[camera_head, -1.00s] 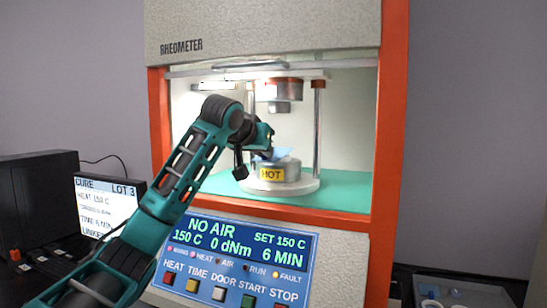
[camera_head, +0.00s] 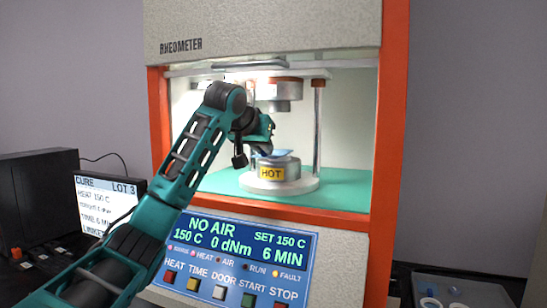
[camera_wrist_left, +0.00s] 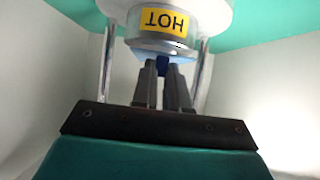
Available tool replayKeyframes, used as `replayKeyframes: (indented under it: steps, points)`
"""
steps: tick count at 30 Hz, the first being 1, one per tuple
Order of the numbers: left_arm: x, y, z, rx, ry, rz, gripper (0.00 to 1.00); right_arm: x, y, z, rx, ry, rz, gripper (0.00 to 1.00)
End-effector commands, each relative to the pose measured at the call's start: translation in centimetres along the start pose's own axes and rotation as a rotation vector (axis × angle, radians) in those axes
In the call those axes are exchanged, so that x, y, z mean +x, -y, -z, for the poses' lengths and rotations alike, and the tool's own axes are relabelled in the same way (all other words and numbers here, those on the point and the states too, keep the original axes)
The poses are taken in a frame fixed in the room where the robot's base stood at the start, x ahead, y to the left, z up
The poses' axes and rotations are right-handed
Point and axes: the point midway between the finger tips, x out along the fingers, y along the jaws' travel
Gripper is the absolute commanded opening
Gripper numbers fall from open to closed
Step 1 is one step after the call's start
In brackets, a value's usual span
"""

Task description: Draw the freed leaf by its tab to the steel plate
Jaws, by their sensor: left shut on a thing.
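The blue leaf (camera_head: 284,153) lies at the top of the round steel lower die (camera_head: 291,171), which carries a yellow HOT label, inside the rheometer chamber. In the left wrist view, which is upside down, the leaf's pale blue edge (camera_wrist_left: 184,57) shows beside the die, with a dark blue tab (camera_wrist_left: 162,69) between my fingers. My left gripper (camera_wrist_left: 162,73) is shut on this tab. In the head view my left gripper (camera_head: 267,148) is at the die's left, its fingertips partly hidden. I cannot make out a separate steel plate. My right gripper is not in view.
The upper die (camera_head: 281,90) hangs above, between steel columns (camera_head: 318,125). The orange frame (camera_head: 390,130) bounds the opening at the right. The control panel (camera_head: 235,262) is below, reading NO AIR. A dark tray (camera_head: 455,290) with small items stands at lower right.

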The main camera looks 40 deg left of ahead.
Motion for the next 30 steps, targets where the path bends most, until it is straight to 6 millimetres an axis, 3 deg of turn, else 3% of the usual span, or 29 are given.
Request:
replayKeyframes:
  steps: [7,30]
  points:
    - [-0.4,0.0,0.3,0.000,-0.001,0.000,0.00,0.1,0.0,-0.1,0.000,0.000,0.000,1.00]
    - [-4.2,0.0,-2.2,-0.001,-0.002,-0.001,0.00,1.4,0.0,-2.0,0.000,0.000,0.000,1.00]
